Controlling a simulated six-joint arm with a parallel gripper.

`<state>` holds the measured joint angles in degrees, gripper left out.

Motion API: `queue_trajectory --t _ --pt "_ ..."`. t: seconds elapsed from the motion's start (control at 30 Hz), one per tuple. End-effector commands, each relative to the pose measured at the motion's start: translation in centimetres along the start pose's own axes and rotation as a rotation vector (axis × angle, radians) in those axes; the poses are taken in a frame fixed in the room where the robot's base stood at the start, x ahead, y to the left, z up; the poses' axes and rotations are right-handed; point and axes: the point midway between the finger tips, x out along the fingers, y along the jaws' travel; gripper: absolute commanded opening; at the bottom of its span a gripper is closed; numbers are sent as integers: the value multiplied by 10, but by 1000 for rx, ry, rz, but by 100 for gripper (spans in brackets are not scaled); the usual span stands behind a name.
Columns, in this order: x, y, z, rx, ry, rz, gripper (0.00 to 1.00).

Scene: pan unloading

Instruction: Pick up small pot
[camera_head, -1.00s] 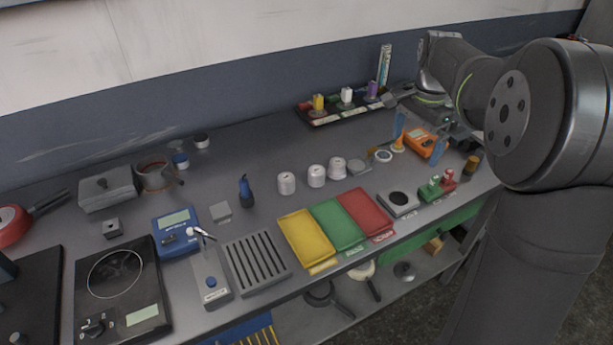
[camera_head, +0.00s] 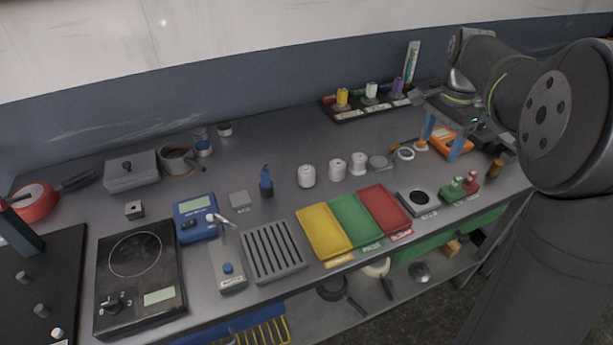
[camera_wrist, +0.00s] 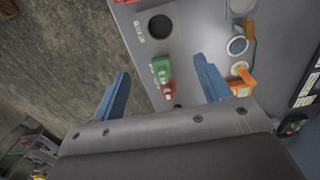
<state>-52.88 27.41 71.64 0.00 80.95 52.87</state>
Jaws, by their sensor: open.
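A small pot (camera_head: 176,160) with a brownish rim and a short handle pointing to the lower right stands at the back left of the bench in the head view. It is not in the wrist view. My gripper (camera_head: 442,138) is at the far right of the bench, well away from the pot. Its two blue fingers are apart with nothing held between them. In the wrist view my gripper (camera_wrist: 160,82) is over the bench's edge, near a small green and red item (camera_wrist: 162,76).
A grey lidded box (camera_head: 130,172) stands close left of the pot, and small jars (camera_head: 203,146) stand close right. A red pan (camera_head: 36,202) is farther left. White spools (camera_head: 337,169) and coloured trays (camera_head: 350,220) lie between my gripper and the pot.

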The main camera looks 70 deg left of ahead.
Motion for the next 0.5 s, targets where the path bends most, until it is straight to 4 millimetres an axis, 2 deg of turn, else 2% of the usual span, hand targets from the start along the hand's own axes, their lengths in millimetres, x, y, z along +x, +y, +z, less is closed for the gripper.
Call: queue_trajectory --t 0.17,0.27,0.37,0.5 --pt "0 -2 2 -17 0 -1 70" --pt "0 -15 13 -113 2 -8 70" --pt "-1 -39 37 -315 7 -21 70" --pt "-1 -81 86 -707 20 -45 70"
